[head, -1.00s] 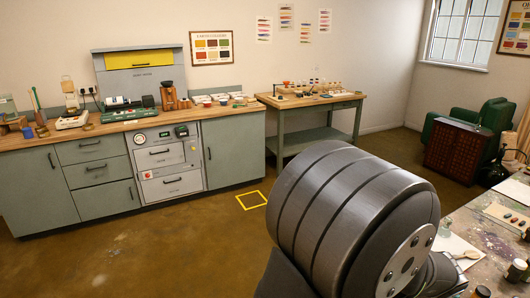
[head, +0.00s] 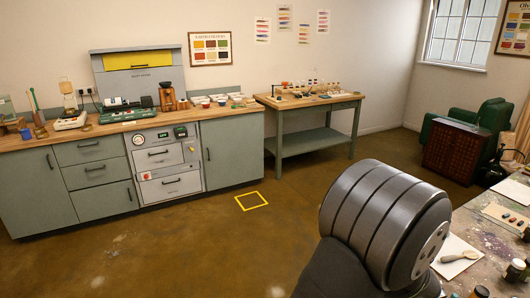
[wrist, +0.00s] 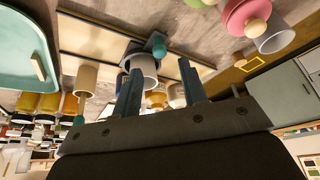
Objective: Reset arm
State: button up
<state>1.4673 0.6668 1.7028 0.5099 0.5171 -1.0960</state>
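My gripper (wrist: 160,68) shows in the wrist view with its two dark fingers apart and nothing visibly clamped between them. Beyond the fingertips, a pale grey cylinder (wrist: 146,66) appears between and past the left finger; I cannot tell how far off it is. In the head view, a thick dark grey link of my arm stands at the lower right, and the gripper itself is hidden or out of frame.
In the head view, a paint-stained table (head: 490,250) with a spoon (head: 460,257) lies at the right. A wooden-topped counter (head: 120,124) and a side table (head: 310,101) line the back wall. The floor between, with a yellow square outline (head: 251,207), is clear.

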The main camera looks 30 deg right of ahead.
jog(key=x, duration=0.4)
jog(key=shift+f, duration=0.25)
jog(key=w, duration=1.4)
jog(key=shift+w+r, duration=0.1)
jog(key=shift+r, duration=0.2)
jog(key=v, duration=1.4)
jog(key=shift+r, duration=0.3)
jog(key=shift+a, duration=0.15)
